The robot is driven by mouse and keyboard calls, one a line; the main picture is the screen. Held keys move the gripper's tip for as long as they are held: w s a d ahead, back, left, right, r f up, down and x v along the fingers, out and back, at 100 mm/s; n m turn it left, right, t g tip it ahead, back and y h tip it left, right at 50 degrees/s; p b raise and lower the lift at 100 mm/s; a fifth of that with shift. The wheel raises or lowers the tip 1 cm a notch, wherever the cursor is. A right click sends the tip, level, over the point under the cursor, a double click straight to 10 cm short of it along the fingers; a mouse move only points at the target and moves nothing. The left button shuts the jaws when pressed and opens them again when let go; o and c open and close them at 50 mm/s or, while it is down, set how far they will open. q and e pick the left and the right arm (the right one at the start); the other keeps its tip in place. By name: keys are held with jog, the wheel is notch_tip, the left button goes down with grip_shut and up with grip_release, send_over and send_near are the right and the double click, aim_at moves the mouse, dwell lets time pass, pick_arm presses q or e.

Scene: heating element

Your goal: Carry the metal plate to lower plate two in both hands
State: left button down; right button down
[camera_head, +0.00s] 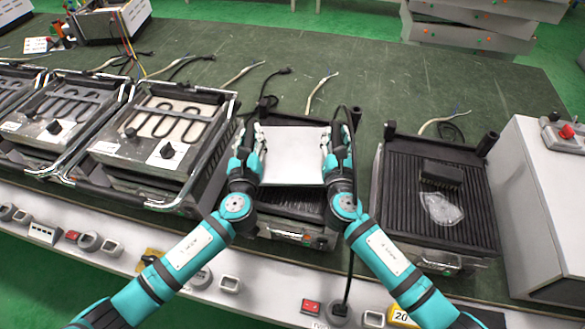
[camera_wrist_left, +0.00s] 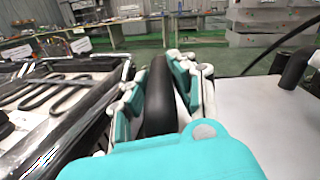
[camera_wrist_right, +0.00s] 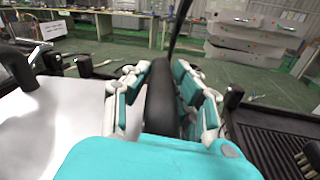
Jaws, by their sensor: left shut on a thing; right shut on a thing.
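The metal plate (camera_head: 292,158) is a pale flat rectangle held between my two grippers in the head view. It also shows at the right of the left wrist view (camera_wrist_left: 262,118) and at the left of the right wrist view (camera_wrist_right: 40,125). My left gripper (camera_head: 248,148) is at its left side and my right gripper (camera_head: 338,148) at its right side. Each is shut around a thick black bar at that side. A dark ribbed lower plate (camera_head: 290,207) shows below it, mostly covered; whether they touch is unclear. Another ribbed lower plate (camera_head: 390,205) is at right.
A black block (camera_head: 442,176) and a clear bag (camera_head: 440,208) lie on the right ribbed plate. Open units with coiled heating elements (camera_head: 165,120) stand at left. A white box (camera_head: 530,190) stands far right. Loose cables (camera_head: 320,92) lie behind; the green table (camera_head: 370,70) is otherwise clear there.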

pick_arm(q)
jog(key=shift+r, duration=0.4)
pick_arm(e)
jog(key=shift+r, duration=0.4)
pick_arm(q)
jog(key=shift+f, duration=0.2)
pick_arm(e)
jog(key=shift+f, duration=0.2)
